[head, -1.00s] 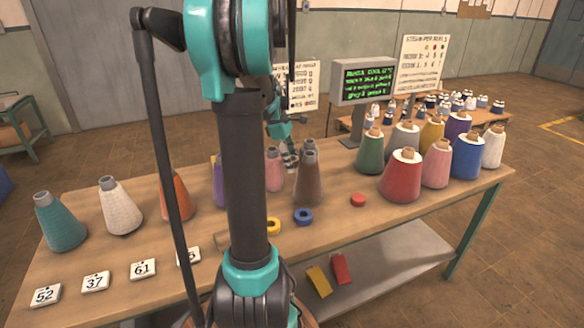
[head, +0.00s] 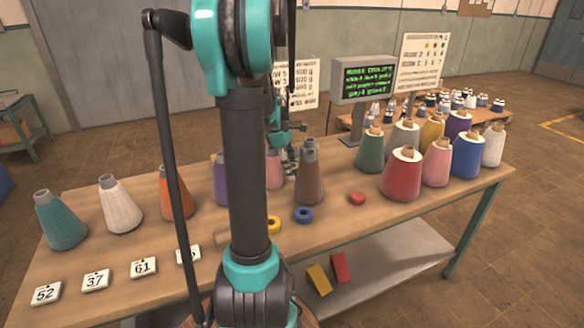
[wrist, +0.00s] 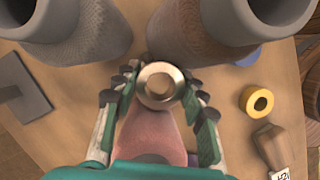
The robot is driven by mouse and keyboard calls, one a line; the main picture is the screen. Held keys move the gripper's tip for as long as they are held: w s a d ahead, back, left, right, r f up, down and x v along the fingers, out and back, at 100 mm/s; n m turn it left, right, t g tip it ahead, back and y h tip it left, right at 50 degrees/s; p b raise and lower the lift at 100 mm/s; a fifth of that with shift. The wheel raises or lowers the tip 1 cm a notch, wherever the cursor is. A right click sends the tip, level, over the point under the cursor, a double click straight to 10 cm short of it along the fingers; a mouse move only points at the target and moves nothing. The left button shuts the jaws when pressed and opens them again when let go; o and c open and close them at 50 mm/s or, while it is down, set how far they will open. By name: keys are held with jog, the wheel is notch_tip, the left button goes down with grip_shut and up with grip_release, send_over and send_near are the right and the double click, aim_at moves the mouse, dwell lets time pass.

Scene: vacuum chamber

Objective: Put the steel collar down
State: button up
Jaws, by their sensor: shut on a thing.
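The steel collar (wrist: 160,85) is a shiny metal ring in the wrist view. My gripper (wrist: 158,98) is shut on it, with one dark-padded finger on each side. A pink cone (wrist: 155,130) lies below and behind the collar in that view; I cannot tell whether they touch. In the head view my gripper (head: 287,150) is among the cones, just right of the pink cone (head: 274,172) and left of the brown cone (head: 309,180). My arm hides part of that area, and the collar cannot be made out there.
Yellow (head: 273,225), blue (head: 303,215) and red (head: 358,199) rings lie on the table (head: 335,230). Tall cones crowd the right end, with a red cone (head: 402,177) in front. Number cards line the front left edge. A screen (head: 364,80) stands at the back.

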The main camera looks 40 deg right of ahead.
jog(key=o, duration=1.3)
jog(key=shift+o, duration=0.2)
jog(key=shift+r, duration=0.1)
jog(key=v, duration=1.3)
jog(key=shift+d+r, duration=0.1)
jog(key=shift+s, duration=0.2)
